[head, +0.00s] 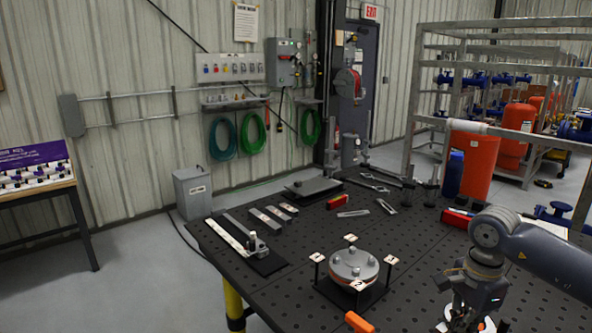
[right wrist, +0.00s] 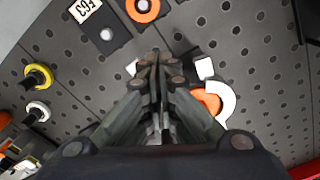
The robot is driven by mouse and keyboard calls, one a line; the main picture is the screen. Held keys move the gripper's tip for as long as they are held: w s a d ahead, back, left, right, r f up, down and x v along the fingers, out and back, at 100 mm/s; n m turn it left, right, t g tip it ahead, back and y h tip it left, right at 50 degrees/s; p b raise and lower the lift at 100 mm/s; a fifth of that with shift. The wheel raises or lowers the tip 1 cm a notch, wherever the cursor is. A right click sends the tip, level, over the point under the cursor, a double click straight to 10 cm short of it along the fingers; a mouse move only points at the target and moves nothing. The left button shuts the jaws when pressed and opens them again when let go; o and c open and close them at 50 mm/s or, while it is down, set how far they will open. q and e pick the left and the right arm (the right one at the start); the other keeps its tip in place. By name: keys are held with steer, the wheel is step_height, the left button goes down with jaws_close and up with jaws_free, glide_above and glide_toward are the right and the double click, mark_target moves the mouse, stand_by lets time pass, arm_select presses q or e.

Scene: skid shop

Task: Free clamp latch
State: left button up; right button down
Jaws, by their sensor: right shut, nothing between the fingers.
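My right gripper (head: 466,312) is at the lower right of the head view, low over the black perforated table. In the right wrist view its fingers (right wrist: 157,62) are together with nothing held. Just right of the fingers is an orange round part with a white curved piece (right wrist: 226,100), partly hidden by the gripper. A small white block (right wrist: 205,68) lies beside the fingertips. I cannot tell which part is the clamp latch; the gripper hides much of this spot. My left gripper is not in view.
The perforated table (head: 300,255) carries a round flange (head: 354,267) on a stand with numbered posts. An orange handle (head: 358,322) is at the front edge. Bars and hand tools lie along the back.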

steer(key=shift+s+f, duration=0.1)
stand_by(0.4)
steer(key=shift+w+a, duration=0.35)
steer(key=shift+w, duration=0.15)
step_height(320, 180, up, 7)
steer(key=p, duration=0.4)
